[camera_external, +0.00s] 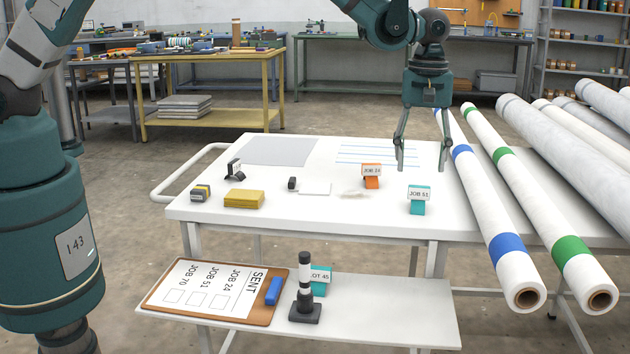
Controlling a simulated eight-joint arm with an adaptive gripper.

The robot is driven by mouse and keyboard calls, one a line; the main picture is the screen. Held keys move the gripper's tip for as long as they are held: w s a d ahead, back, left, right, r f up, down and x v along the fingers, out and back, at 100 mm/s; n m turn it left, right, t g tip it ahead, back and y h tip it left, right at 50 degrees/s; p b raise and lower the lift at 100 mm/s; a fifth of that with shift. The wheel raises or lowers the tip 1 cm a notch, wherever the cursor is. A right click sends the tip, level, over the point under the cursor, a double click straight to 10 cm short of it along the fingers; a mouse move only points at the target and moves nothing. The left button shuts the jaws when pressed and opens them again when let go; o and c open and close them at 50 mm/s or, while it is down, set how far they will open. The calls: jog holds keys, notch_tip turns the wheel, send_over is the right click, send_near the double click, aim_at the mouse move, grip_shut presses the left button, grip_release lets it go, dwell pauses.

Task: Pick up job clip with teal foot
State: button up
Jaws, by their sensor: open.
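The job clip with teal foot (418,206) stands upright near the right front of the white table, its white card reading JOB 51. My gripper (413,162) is open and empty above and slightly behind it, fingers pointing down; it appears apart from the clip. A clip with an orange foot (372,182), its card seeming to read JOB 24, stands to the left. Another teal piece (320,284) with a card ending in "OT 46" is on the lower shelf, partly hidden by a black and white post (305,278).
The white table (320,222) also holds a yellow block (244,198), a black clip (234,168) and small items. A clipboard (215,290) with a blue piece (274,291) lies on the lower shelf. Long rolls (500,215) lie close at the right.

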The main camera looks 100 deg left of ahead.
aim_at(420, 186)
jog(key=shift+f, duration=1.2)
jog(key=shift+w+a+f+b, duration=0.15)
jog(key=shift+f+b, duration=0.25)
jog(key=shift+f, duration=0.95)
jog(key=shift+s+a+f+b, duration=0.1)
jog(key=shift+f+b, duration=0.3)
jog(key=shift+f, duration=0.9)
jog(key=c, duration=0.9)
